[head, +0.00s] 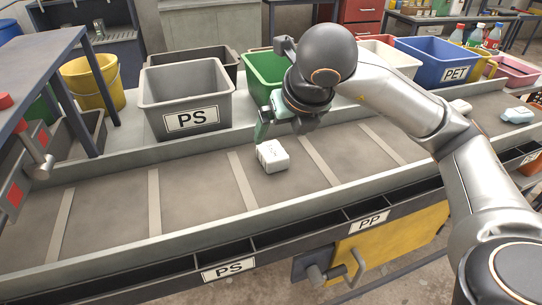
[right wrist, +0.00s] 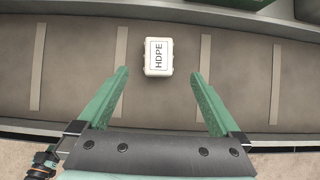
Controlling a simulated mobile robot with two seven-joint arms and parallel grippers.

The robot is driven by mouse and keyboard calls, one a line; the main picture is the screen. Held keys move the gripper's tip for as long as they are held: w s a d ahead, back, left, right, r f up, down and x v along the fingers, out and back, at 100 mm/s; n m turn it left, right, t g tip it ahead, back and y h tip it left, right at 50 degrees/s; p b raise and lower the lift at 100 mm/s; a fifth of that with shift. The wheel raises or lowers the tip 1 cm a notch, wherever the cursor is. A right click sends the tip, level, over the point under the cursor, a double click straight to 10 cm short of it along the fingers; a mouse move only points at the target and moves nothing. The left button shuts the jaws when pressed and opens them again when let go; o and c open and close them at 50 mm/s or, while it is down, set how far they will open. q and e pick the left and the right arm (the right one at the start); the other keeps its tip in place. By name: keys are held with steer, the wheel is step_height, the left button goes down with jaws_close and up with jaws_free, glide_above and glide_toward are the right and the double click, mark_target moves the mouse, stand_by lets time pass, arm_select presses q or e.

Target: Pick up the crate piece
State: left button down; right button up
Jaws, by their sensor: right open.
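The crate piece (head: 273,156) is a small white block lying on the grey conveyor belt, below my right gripper. In the right wrist view the crate piece (right wrist: 158,57) carries an HDPE label. It lies between and beyond the two fingertips, and neither finger appears to touch it. My right gripper (head: 280,128) has green fingers and is open and empty above the belt; its wrist partly hides the fingers in the head view. The fingers stand wide apart in the wrist view (right wrist: 160,75). My left gripper is not in view.
Behind the belt stand a grey PS bin (head: 185,95), a green bin (head: 262,70) and a blue PET bin (head: 435,62). A light blue piece (head: 516,115) lies on the belt at right. A blue-grey frame (head: 75,85) stands at left. The belt around the crate piece is clear.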

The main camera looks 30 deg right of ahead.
mark_target(272, 150)
steer(key=b+x, duration=0.1)
steer(key=x, duration=0.9)
steer(key=shift+w+f, duration=0.15)
steer(key=shift+f, duration=0.2)
steer(key=shift+c, duration=0.2)
steer(key=shift+a, duration=0.1)
steer(key=c, duration=1.3)
steer(key=shift+r, duration=0.1)
steer(key=shift+c, duration=0.2)
